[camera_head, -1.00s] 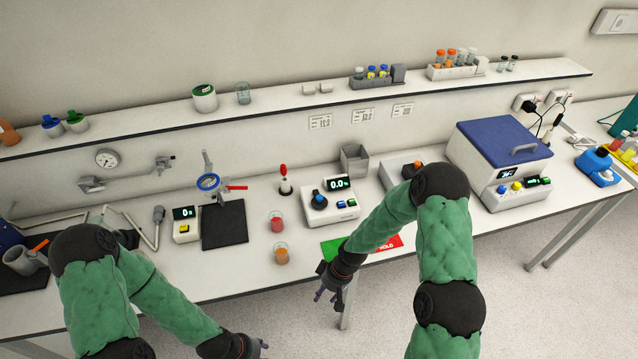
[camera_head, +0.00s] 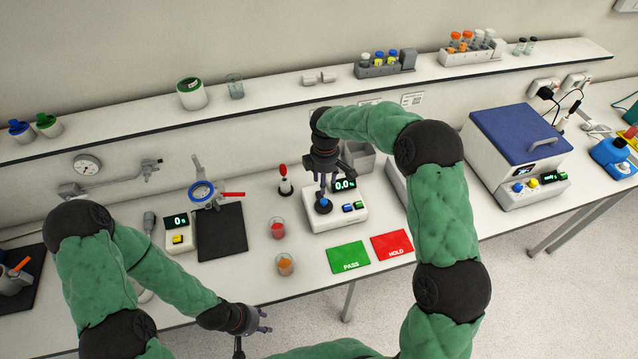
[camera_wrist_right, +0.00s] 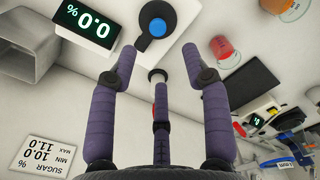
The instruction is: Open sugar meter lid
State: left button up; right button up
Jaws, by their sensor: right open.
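The sugar meter (camera_head: 346,217) is a white box with a 0.0 display and two small buttons, on the bench. Its round black lid (camera_head: 324,207) with a blue knob looks shut. In the right wrist view the lid (camera_wrist_right: 143,38) and blue knob (camera_wrist_right: 157,27) lie beyond the fingertips. My right gripper (camera_head: 327,186) is above the meter, pointing down, close to the lid. In its wrist view the right gripper (camera_wrist_right: 158,62) has spread fingers with nothing between them; contact with the lid cannot be told. My left gripper (camera_head: 265,319) is open and empty near the bench's front edge.
A red beaker (camera_head: 278,229) and an orange beaker (camera_head: 285,265) stand left of the meter. The green PASS mat (camera_head: 347,255) and red HOLD mat (camera_head: 392,243) lie in front. A grey bin (camera_head: 360,158) stands behind; a blue-lidded machine (camera_head: 515,150) is at right.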

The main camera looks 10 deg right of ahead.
aim_at(324, 200)
notch_tip(324, 200, down, 10)
jog(key=shift+w+f+p, duration=0.1)
jog(key=shift+w+p, duration=0.05)
jog(key=shift+p, duration=0.2)
dwell(0.4)
grip_shut()
